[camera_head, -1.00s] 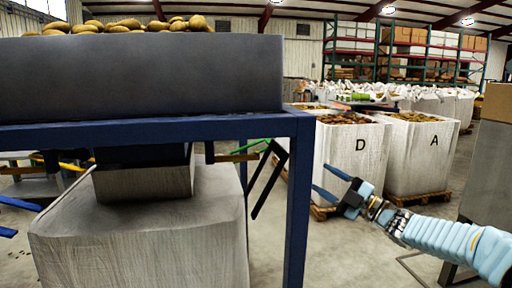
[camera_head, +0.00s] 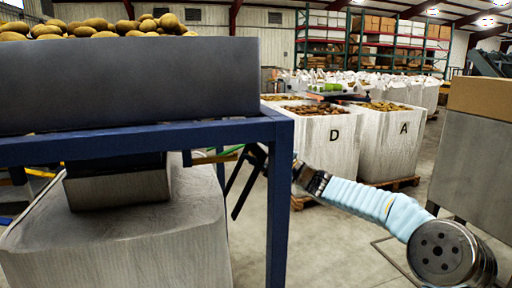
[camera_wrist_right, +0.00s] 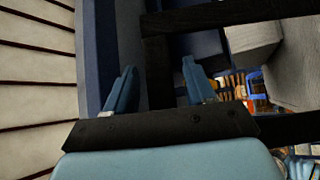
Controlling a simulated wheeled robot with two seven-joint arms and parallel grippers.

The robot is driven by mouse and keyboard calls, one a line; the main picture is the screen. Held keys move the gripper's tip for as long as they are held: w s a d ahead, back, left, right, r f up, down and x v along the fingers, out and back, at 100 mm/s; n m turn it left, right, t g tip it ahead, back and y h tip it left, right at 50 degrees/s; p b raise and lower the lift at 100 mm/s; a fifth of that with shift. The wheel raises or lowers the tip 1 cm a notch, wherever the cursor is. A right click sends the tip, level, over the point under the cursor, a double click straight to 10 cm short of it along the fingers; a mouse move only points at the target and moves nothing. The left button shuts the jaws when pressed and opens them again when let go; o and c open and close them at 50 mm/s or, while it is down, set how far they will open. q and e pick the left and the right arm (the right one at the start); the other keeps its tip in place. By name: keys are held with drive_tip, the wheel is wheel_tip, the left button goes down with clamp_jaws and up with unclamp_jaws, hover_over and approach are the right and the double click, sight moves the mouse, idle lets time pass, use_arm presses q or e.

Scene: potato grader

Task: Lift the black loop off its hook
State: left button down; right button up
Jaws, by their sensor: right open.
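The black loop (camera_head: 246,182) hangs beside the blue frame's corner post in the head view, its upper part partly behind the frame. The hook cannot be made out. My right gripper (camera_head: 311,180) is just right of that post, its fingertips hidden behind it. In the right wrist view its two blue fingers (camera_wrist_right: 160,88) are apart. One black strip of the loop (camera_wrist_right: 158,72) shows between them; whether it lies within their depth is unclear. Another strip runs across above. A blue sliver at the head view's left edge may be my left gripper.
The blue post (camera_head: 280,205) stands between my view and the right gripper. A dark bin of potatoes (camera_head: 130,85) rests on the frame, above a large pale bag (camera_head: 130,240). Potato boxes marked D (camera_head: 328,160) and A (camera_head: 398,155) stand behind. A grey cabinet (camera_head: 475,150) is at right.

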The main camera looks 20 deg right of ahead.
drive_tip(key=shift+w+a, duration=0.1)
clamp_jaws()
idle(0.3)
use_arm(q)
drive_tip(key=shift+f, duration=0.1)
use_arm(e)
drive_tip(key=shift+f, duration=0.1)
